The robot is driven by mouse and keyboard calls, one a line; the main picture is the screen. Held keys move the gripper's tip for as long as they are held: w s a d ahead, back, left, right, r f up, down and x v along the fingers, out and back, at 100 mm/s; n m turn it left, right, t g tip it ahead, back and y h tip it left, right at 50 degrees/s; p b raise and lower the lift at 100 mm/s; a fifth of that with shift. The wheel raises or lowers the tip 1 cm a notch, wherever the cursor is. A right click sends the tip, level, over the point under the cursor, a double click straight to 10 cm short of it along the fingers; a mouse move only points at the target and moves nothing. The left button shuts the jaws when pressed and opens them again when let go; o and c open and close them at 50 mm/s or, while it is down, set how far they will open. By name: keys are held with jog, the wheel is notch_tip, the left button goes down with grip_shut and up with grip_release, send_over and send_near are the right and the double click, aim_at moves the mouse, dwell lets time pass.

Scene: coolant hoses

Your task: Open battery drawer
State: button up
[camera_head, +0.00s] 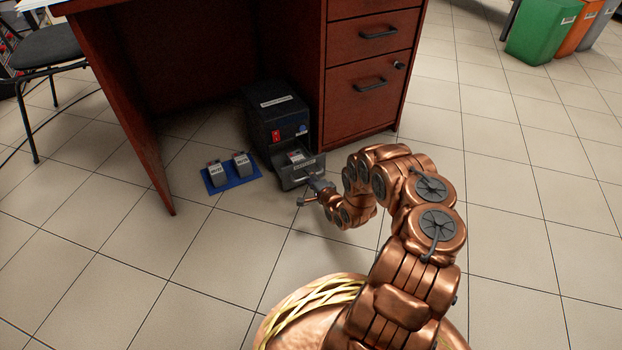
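The black battery unit (262,112) stands on the floor under the desk, against its drawer cabinet. It has a white label on top and a red switch on its front. Its grey battery drawer (289,176) is low on the front and stands pulled out, with a light block (296,156) visible inside. My gripper (306,191) is at the right front of the drawer, close to its handle. Its two fingers look spread apart, with nothing seen between them. Whether a finger touches the drawer or handle is too small to tell.
Two grey labelled batteries (215,172) (241,162) stand on a blue mat (232,183) left of the unit. The red-brown cabinet (368,85) rises behind my arm. A desk side panel (125,105) and a chair (45,50) are at left. The tiled floor in front is clear.

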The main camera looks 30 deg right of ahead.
jog(key=shift+w, duration=0.35)
grip_shut()
dwell(0.5)
